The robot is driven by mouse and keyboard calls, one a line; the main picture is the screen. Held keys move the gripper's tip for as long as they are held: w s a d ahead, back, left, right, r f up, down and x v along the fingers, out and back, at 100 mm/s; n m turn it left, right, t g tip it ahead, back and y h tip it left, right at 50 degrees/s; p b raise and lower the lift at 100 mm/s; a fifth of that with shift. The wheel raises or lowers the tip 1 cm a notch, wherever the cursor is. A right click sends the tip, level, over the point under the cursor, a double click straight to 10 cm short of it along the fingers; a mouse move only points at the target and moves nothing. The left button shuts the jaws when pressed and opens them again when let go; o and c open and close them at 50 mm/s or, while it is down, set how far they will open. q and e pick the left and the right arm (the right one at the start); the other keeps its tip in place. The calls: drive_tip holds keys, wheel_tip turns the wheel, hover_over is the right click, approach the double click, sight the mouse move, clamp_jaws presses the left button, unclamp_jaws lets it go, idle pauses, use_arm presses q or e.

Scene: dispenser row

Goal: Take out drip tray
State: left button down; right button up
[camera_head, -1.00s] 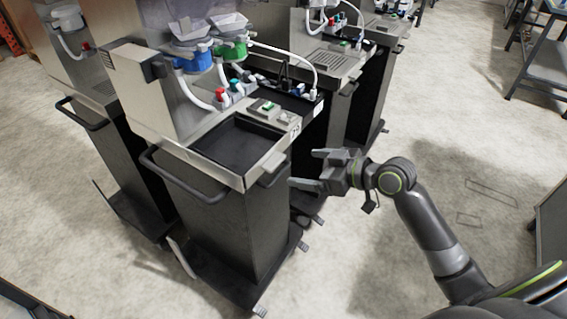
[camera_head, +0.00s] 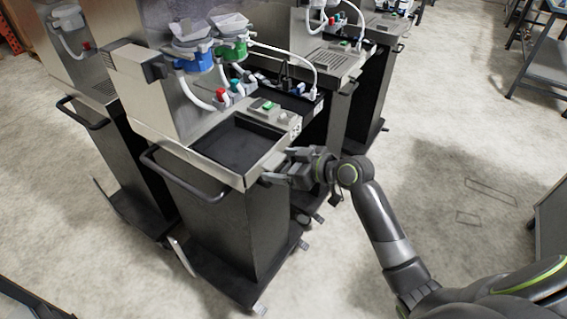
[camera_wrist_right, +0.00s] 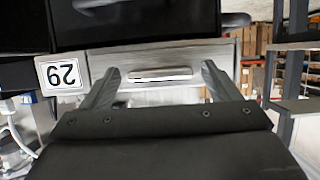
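The black, shallow drip tray (camera_head: 238,147) sits in the top of the nearest dispenser cart, at its front. My right gripper (camera_head: 279,168) is at the cart's right side, beside the tray. In the right wrist view, the gripper (camera_wrist_right: 160,72) is open, its two fingers apart. Between them is a metal panel (camera_wrist_right: 165,58) with a bright slot or handle (camera_wrist_right: 160,76). I cannot tell whether the fingers touch the panel. A dark surface (camera_wrist_right: 135,22) lies beyond it. My left gripper is not in view.
The cart has a bar handle (camera_head: 185,180). Blue (camera_head: 193,62) and green (camera_head: 231,50) containers and white hoses stand behind the tray.

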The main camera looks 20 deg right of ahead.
drive_tip(key=c, duration=1.1)
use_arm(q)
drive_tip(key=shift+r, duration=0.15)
use_arm(e)
drive_tip(key=shift+r, duration=0.15)
drive_tip(key=shift+r, duration=0.15)
